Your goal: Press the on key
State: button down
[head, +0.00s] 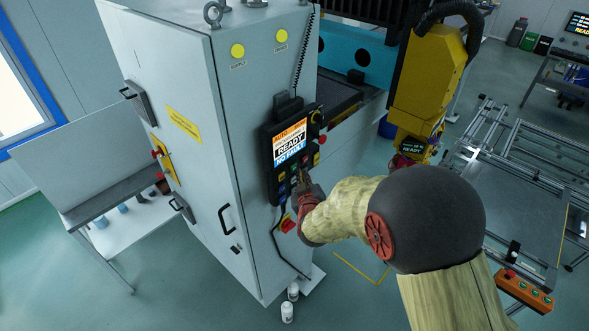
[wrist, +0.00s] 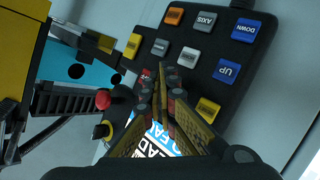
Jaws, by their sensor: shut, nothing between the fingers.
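A black hand-held control panel (head: 268,165) hangs on the grey cabinet, with a lit screen (head: 291,141) reading READY and NO FAULT. Below the screen are small coloured keys. In the wrist view, the panel (wrist: 262,75) shows blue DOWN (wrist: 245,30) and UP (wrist: 227,71) keys, a grey AXIS key (wrist: 205,21), an orange key (wrist: 174,15) and yellow keys (wrist: 207,110). I cannot read an ON label; my fingers cover part of the key field. My gripper (wrist: 163,77) is shut and empty, its tips over the keys. Contact cannot be told. It also shows in the head view (head: 304,180).
A red knob (wrist: 103,99) sticks out beside the panel in the wrist view. The grey cabinet (head: 170,75) has a door handle (head: 226,218). A yellow machine (head: 425,90) stands behind my arm. A low cart (head: 520,205) is at right; floor shows in front of the cabinet.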

jog(key=s+d, duration=0.1)
jog(key=d, duration=0.1)
jog(key=s+d+b, duration=0.1)
jog(key=s+d, duration=0.1)
jog(key=shift+s, duration=0.1)
dwell(0.4)
dwell(0.7)
jog(key=s+d+f+m+g+b, duration=0.1)
jog(key=s+f+m+g+b, duration=0.1)
jog(key=s+f+g, duration=0.85)
jog(key=s+d+r+m+t+h+b, duration=0.1)
jog(key=s+d+m+b, duration=0.1)
jog(key=s+d+b, duration=0.6)
jog(key=s+d+r+m+h+b, duration=0.1)
jog(key=s+d+m+b, duration=0.2)
jog(key=s+d+b, duration=0.6)
jog(key=s+b, duration=0.4)
jog(key=s, duration=0.4)
jog(key=shift+s+t+b, duration=0.3)
jog(key=shift+t, duration=0.05)
